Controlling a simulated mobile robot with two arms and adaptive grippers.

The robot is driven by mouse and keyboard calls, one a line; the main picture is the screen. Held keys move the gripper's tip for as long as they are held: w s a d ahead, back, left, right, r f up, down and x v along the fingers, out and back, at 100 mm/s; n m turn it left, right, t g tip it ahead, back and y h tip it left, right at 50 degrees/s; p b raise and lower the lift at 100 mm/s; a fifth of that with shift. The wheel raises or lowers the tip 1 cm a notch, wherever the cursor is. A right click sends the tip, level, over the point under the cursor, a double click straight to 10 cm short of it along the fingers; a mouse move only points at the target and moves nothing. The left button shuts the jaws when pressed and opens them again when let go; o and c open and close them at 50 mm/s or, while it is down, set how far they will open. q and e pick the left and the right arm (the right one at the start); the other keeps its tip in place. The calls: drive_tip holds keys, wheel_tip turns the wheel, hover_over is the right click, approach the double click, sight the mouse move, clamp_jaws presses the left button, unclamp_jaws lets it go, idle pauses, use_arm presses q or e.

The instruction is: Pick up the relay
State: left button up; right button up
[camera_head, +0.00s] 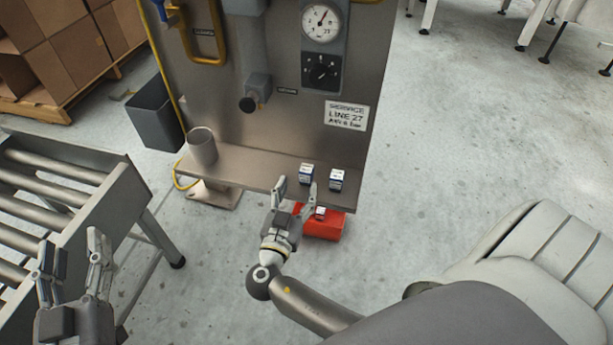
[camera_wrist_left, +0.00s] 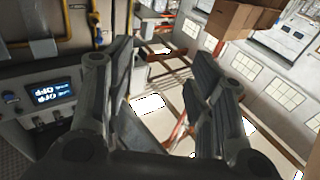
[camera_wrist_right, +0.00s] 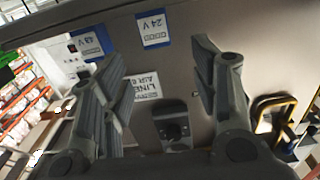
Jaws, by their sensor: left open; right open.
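Two small white-and-blue relays stand apart on the narrow metal shelf (camera_head: 240,176). The left one (camera_head: 306,174) appears to be the one labelled 24 V in the right wrist view (camera_wrist_right: 154,30); the other (camera_head: 336,180) appears to be the 48 V one (camera_wrist_right: 88,43). My right gripper (camera_head: 294,188) is open and empty at the shelf's front edge. In the right wrist view the 24 V relay lies beyond the gap between its fingers, with no contact visible. My left gripper (camera_head: 72,262) is open and empty at the lower left, away from the relays.
A metal cup (camera_head: 202,147) stands at the shelf's left end. Behind the shelf rises a panel with a gauge (camera_head: 322,20), a knob and a placard (camera_head: 346,115). A red box (camera_head: 324,228) sits below, with a small item near its top. A roller conveyor (camera_head: 95,195) is at left.

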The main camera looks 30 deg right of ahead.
sight(307, 168)
drive_tip(key=x, duration=0.8)
drive_tip(key=shift+w+d+f+b, duration=0.15)
drive_tip(key=shift+d+f+b, duration=0.05)
drive_tip(key=shift+d+b, duration=0.1)
use_arm(q)
drive_tip(key=r+t, duration=0.1)
drive_tip(key=r, duration=0.1)
drive_tip(key=shift+s+d+r+t+h, duration=0.2)
drive_tip(key=shift+r+t+h, duration=0.1)
drive_tip(key=shift+r+t, duration=0.1)
use_arm(e)
drive_tip(key=shift+c, duration=0.5)
drive_tip(key=c, duration=1)
use_arm(q)
drive_tip(key=shift+f, duration=0.1)
use_arm(e)
drive_tip(key=shift+r, duration=0.2)
